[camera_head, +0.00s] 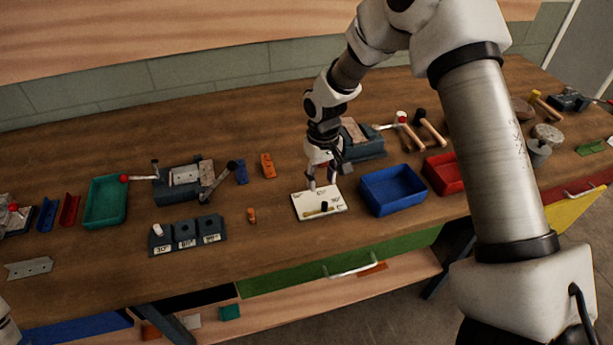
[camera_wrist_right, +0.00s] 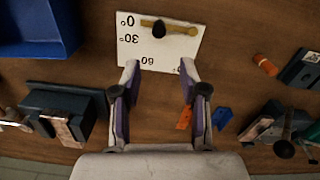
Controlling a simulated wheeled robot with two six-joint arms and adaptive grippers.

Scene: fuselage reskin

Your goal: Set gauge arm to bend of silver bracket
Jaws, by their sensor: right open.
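The white gauge board (camera_head: 307,207) lies on the bench, with a brass gauge arm (camera_head: 314,213) and a black knob (camera_head: 323,207) on it. In the right wrist view the board (camera_wrist_right: 165,55) shows angle marks, and the gauge arm (camera_wrist_right: 178,28) points towards the 0° mark. My right gripper (camera_head: 321,184) is open and empty at the board's far edge; its fingertips (camera_wrist_right: 159,72) are apart from the knob (camera_wrist_right: 159,30). A pale grey plate with holes (camera_head: 29,268) lies at the far left; I cannot tell whether it is the silver bracket or bent. My left gripper is out of view.
A blue tray (camera_head: 393,190) and a red tray (camera_head: 443,174) stand right of the board. An orange peg (camera_head: 251,215) and dark blocks with angle labels (camera_head: 187,235) lie to its left. A vise (camera_head: 184,184) and a teal tray (camera_head: 105,202) are farther left. Hammers lie at the back.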

